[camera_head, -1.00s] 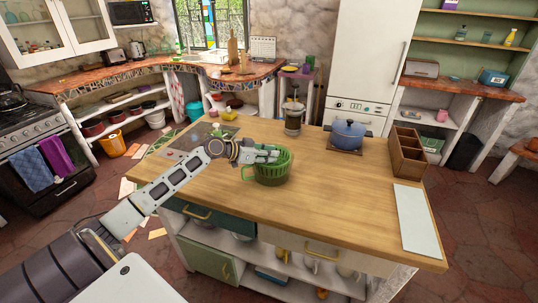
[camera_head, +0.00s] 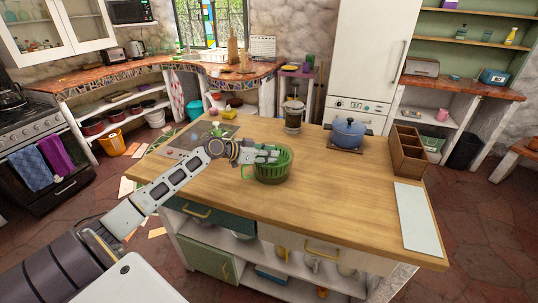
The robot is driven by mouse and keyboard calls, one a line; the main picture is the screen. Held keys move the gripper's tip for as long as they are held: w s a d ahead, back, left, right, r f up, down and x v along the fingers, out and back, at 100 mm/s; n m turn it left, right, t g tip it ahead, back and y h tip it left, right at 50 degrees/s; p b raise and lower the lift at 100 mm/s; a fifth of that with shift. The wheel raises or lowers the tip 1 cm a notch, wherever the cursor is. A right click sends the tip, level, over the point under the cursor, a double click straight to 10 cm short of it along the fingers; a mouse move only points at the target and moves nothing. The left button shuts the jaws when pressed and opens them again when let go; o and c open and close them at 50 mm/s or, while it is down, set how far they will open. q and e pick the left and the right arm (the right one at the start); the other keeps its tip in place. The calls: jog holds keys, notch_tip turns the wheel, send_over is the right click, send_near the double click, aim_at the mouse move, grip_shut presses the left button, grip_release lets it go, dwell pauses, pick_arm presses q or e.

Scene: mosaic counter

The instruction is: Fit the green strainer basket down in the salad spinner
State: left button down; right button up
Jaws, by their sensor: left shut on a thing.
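The green strainer basket (camera_head: 274,173) is at the middle of the wooden counter, upright, with slotted sides. My left gripper (camera_head: 271,155) is shut on it at the rim, with the arm reaching in from the lower left. The gripper hides part of the basket's rim and inside. A green loop like a handle shows at the basket's left side. I cannot make out the salad spinner as a separate thing, nor tell whether the basket is inside it or how its base is supported. My right gripper is not in view.
On the wooden counter (camera_head: 330,205) stand a glass jar-like vessel (camera_head: 293,116), a blue pot (camera_head: 348,133), a wooden divided box (camera_head: 407,151) and a pale board (camera_head: 417,219). A hob (camera_head: 192,137) lies at its back left. The counter right of the basket is clear.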

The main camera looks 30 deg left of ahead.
pick_arm(q)
jog(key=shift+f, duration=0.25)
dwell(0.3)
jog(key=c, duration=1.2)
grip_release()
jog(key=shift+c, duration=0.2)
jog(key=shift+o, duration=0.6)
jog(key=shift+s+f, duration=0.1)
jog(key=shift+f, duration=0.05)
jog(key=shift+s, duration=0.1)
jog(key=shift+s, duration=0.1)
jog(key=shift+v, duration=5.5)
jog(key=shift+s+a+r, duration=0.15)
jog(key=shift+s+r, duration=0.05)
jog(key=shift+r, duration=0.15)
